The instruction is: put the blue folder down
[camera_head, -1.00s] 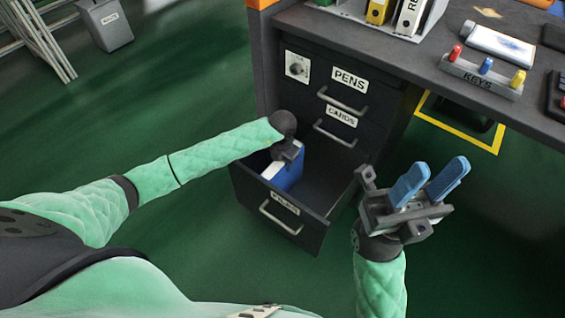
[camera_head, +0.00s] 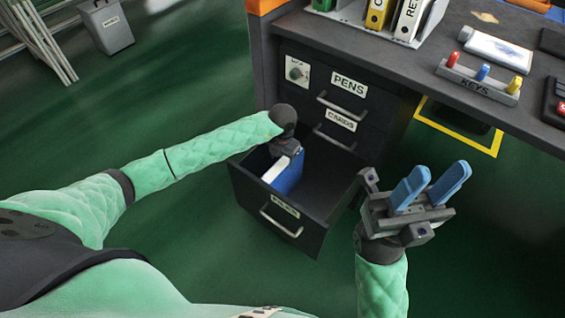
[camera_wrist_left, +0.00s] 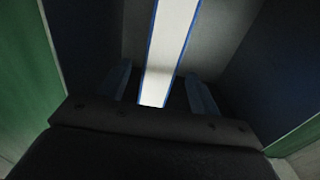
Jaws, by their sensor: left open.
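The blue folder (camera_head: 287,174) stands on edge inside the open bottom drawer (camera_head: 318,232), near its left side. In the left wrist view the folder's pale edge (camera_wrist_left: 171,45) with blue borders runs between my two fingers. My left gripper (camera_head: 288,150) is at the top of the folder; its fingers (camera_wrist_left: 160,88) are spread with a gap on each side of the folder. The fingertips are hidden in the head view. My right gripper (camera_head: 430,188) is open and empty, its blue fingers apart, to the right of the drawer.
Closed drawers marked PENS (camera_head: 349,84) and CARDS (camera_head: 341,119) sit above the open one. The desk top (camera_head: 400,62) holds binders (camera_head: 410,18) and a key rack (camera_head: 478,80).

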